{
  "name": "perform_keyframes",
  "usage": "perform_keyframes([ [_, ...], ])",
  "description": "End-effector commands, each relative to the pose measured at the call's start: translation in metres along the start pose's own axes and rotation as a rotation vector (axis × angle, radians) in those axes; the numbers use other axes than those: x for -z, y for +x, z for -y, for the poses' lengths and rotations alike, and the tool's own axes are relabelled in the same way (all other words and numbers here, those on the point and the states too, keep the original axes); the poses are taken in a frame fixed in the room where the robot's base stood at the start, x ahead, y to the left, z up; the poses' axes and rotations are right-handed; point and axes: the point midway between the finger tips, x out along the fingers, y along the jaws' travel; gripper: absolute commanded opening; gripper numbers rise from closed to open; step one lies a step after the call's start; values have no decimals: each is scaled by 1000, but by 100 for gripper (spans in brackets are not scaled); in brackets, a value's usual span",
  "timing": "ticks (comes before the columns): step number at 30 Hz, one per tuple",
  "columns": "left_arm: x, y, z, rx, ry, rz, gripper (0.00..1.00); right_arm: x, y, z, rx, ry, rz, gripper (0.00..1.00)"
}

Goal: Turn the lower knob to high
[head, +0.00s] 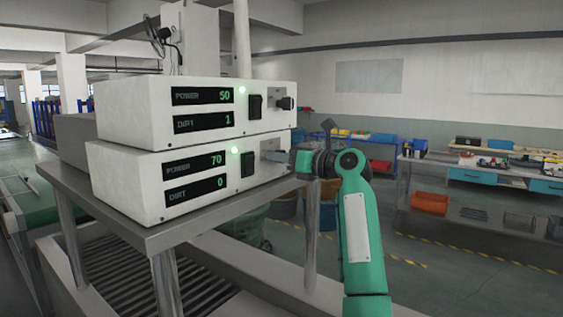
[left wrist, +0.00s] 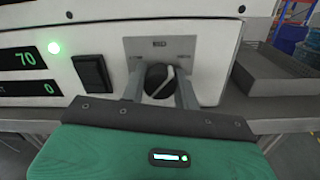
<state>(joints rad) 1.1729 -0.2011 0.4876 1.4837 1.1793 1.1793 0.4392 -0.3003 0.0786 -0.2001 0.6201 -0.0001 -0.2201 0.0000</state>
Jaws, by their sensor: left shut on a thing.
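The lower control box (head: 125,188) reads POWER 70 and DIRT 0, with a green light lit. Its dark round knob (left wrist: 158,82) sits on a grey plate (left wrist: 186,48) and shows a pale line tilted up to the right. Small marks on the plate are too small to read. My left gripper (head: 276,156) is at the right end of the lower box's front. In the left wrist view its two fingers (left wrist: 160,90) stand on either side of the knob, shut on it. In the head view my gripper hides this knob. My right gripper is not in view.
The upper box (head: 130,110) stacked on top reads POWER 50 and DIRT 1 and has its own knob (head: 287,103). Black rocker switches (head: 247,163) sit left of the knobs. The boxes stand on a metal table (head: 165,235). Shelves with bins (head: 430,202) are far right.

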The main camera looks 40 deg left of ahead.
Motion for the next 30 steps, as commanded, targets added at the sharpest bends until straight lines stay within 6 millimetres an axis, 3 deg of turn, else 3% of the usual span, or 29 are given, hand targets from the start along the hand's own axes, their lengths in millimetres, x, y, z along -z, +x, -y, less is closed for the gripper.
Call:
perform_keyframes([
  [15, -1, 0, 0, 4, 325, 8, 8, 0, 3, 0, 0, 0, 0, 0],
  [30, -2, 0, 0, 3, 383, 10, 8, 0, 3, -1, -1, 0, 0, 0],
])
